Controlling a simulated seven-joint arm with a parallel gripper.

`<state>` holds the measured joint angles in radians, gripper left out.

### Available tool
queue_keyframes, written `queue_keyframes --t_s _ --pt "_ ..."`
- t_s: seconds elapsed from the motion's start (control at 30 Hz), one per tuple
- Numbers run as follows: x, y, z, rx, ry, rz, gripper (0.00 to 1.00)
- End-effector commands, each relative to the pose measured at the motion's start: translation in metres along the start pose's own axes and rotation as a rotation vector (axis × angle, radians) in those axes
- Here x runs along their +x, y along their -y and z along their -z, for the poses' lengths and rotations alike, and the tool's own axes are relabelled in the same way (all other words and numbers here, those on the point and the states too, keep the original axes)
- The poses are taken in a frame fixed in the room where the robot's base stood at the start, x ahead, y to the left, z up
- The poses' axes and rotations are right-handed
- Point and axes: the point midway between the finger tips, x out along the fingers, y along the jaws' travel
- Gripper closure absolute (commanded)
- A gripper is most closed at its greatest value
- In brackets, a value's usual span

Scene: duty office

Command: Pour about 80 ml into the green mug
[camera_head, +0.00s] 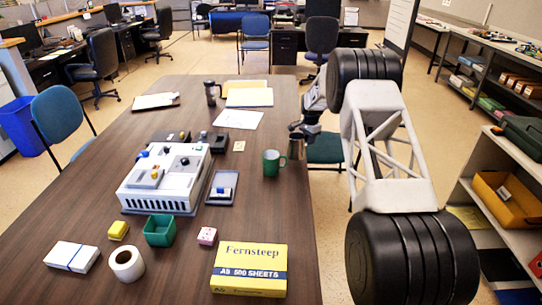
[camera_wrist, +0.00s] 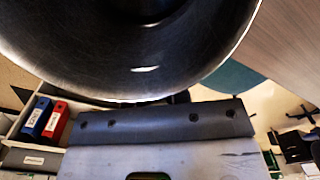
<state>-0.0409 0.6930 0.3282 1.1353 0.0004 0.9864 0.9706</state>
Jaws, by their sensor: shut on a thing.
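The green mug (camera_head: 270,164) stands upright on the table near its right edge, its handle to the right. My gripper (camera_head: 302,131) is shut on a metal jug (camera_head: 296,148), just right of and behind the mug in the head view. The jug looks roughly upright, apart from the mug, beside the table edge. In the wrist view the jug's dark, shiny curved body (camera_wrist: 140,60) fills the top, close to my gripper (camera_wrist: 160,118). What is inside the jug and the mug is not visible.
The table (camera_head: 200,265) holds a white machine (camera_head: 165,178), a dark tray (camera_head: 222,188), a green box (camera_head: 160,231), a yellow paper pack (camera_head: 249,270) and a dark tumbler (camera_head: 211,93). The surface around the mug is mostly clear. Shelves (camera_head: 500,195) stand at the right.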

Motion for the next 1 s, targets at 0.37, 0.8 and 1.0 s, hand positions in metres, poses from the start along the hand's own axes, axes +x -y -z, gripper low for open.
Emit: queue_keyframes --t_s 0.37,0.8,1.0 --pt "0.016 0.0 0.0 0.0 -0.001 0.002 1.0" --pt "0.009 0.0 -0.005 -0.001 -0.062 0.001 1.0" --pt "-0.003 0.001 -0.012 -0.003 -0.164 0.001 1.0"
